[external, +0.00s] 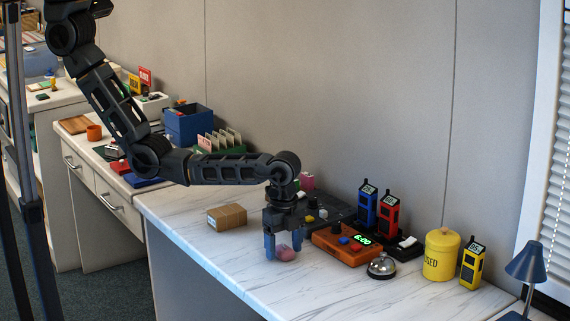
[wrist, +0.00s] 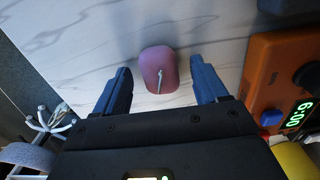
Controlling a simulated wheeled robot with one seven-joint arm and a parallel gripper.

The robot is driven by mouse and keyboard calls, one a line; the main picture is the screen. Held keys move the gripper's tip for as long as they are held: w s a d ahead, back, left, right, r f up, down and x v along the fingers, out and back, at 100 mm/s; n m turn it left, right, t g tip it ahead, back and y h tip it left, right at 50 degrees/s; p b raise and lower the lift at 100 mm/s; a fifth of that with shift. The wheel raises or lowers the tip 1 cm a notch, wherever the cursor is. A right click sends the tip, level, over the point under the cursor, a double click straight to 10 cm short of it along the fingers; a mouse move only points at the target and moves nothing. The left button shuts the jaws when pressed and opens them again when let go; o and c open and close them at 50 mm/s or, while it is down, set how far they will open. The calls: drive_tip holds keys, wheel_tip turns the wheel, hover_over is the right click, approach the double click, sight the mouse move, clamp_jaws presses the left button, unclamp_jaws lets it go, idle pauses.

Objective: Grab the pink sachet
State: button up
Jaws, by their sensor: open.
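The pink sachet (wrist: 158,66) lies on the white marbled counter, with a small pale mark on its face. In the external view the sachet (external: 286,253) shows low between the fingers of my gripper (external: 283,252). My gripper points down over it. In the wrist view its two blue fingers (wrist: 162,82) are spread apart, one on each side of the sachet, with gaps left and right. The sachet sits around and a little beyond the fingertips in that view. The gripper holds nothing.
An orange clock box (external: 346,243) stands close to the right of my gripper. Beyond it are a bell (external: 381,266), a yellow canister (external: 441,254) and several radios (external: 388,212). A cardboard box (external: 227,216) lies to the left. The counter's front (external: 240,265) is clear.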

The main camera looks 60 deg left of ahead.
drive_tip(key=shift+f, duration=0.25)
drive_tip(key=shift+c, duration=0.4)
drive_tip(key=c, duration=1)
